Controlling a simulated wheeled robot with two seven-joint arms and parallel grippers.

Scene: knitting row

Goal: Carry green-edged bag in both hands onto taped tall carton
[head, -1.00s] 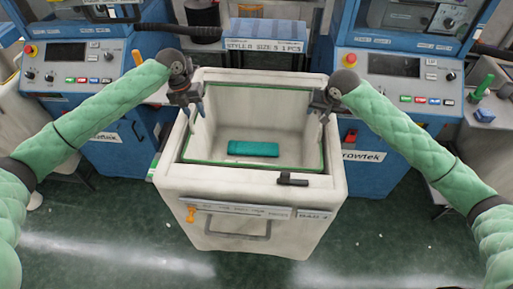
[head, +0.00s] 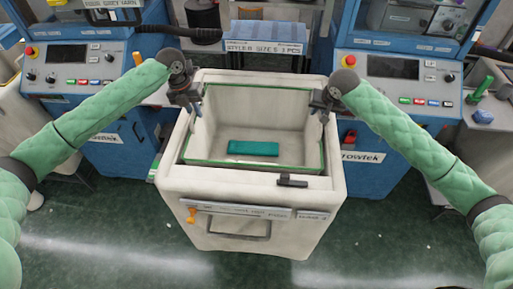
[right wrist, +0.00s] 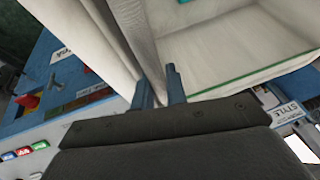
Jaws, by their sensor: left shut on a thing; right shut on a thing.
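The green-edged bag (head: 292,115) is an open, pale bag with a thin green line along its rim, in the middle of the head view. A flat teal thing (head: 253,148) lies on its floor. My left gripper (head: 191,106) is shut on its left wall and my right gripper (head: 323,114) on its right wall. In the right wrist view, pale wall material of the bag (right wrist: 225,45) passes between the fingers of my right gripper (right wrist: 160,88). A labelled box (head: 265,47) with a blue-grey top stands behind the bag. I cannot make out tape on it.
A pale body with a bar handle (head: 240,236) and label strip is at the near side of the bag. Blue machines with panels stand at left (head: 70,75) and right (head: 395,90). Green floor (head: 120,225) is clear in front.

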